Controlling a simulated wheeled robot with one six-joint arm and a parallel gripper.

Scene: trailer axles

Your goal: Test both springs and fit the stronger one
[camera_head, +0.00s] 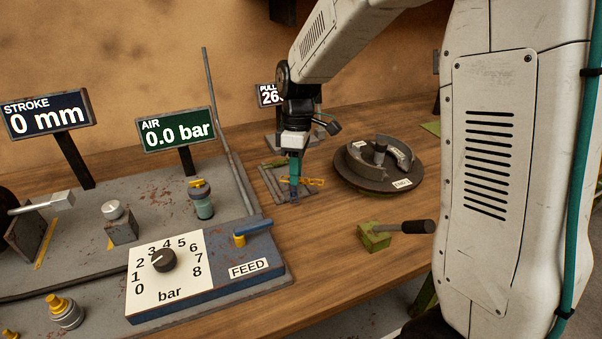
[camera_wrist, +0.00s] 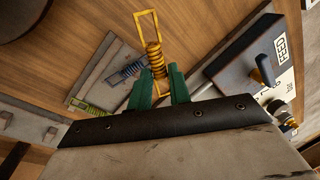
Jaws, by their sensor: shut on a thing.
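My gripper (camera_head: 294,196) has green fingers and points down over a small grey tray (camera_head: 272,190) on the bench. In the wrist view my gripper (camera_wrist: 161,92) is shut on an orange coil spring (camera_wrist: 154,60) with a yellow rectangular loop at its far end. A round drum (camera_head: 380,187) with shoes inside and white tags stands right of my gripper.
The pull display (camera_head: 267,96) is partly covered by my arm. The stroke display (camera_head: 45,115) reads 0 mm and the air display (camera_head: 177,130) 0.0 bar. The feed panel (camera_head: 205,275) stands in front. A green block with a dark-handled tool (camera_head: 375,238) lies right. Bare wood lies between.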

